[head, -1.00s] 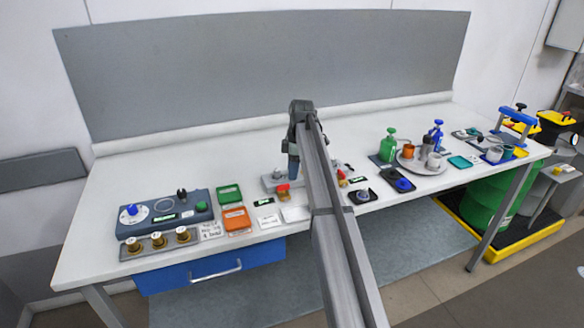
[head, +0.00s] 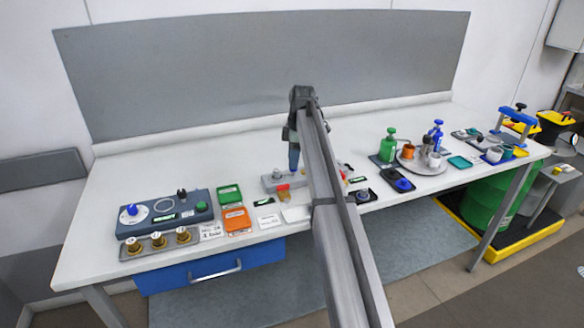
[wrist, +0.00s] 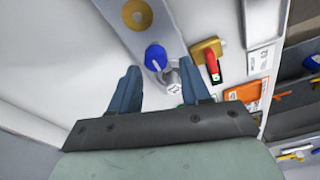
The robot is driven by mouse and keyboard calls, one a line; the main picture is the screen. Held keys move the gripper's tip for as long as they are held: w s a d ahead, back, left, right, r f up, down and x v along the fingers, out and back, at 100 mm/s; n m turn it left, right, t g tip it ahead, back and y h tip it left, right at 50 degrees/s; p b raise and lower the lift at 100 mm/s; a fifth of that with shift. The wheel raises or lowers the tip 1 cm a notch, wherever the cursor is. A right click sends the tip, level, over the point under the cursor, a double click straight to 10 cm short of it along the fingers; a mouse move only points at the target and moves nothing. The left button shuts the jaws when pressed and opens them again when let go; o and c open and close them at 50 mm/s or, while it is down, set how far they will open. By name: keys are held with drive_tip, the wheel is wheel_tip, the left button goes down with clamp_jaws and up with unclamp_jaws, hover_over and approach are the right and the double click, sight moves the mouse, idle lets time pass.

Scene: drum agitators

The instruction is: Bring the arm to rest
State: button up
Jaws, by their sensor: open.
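My gripper (head: 294,157) is above the middle of the white bench, over a grey plate-like fixture (head: 270,185). In the wrist view my gripper (wrist: 161,80) is open, its two blue-grey fingers apart. Between and beyond the fingertips are a blue knob (wrist: 155,57) and a small silver part with a white marked face (wrist: 173,86). I see nothing held. The forearm crosses the bench from the front and hides part of its middle.
The white bench (head: 130,185) carries a control box (head: 165,211) and brass knobs at left. A brass block with a red lever (wrist: 211,67) lies near the fingers. The back of the bench is clear.

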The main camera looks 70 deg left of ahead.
drive_tip(key=shift+r, duration=1.05)
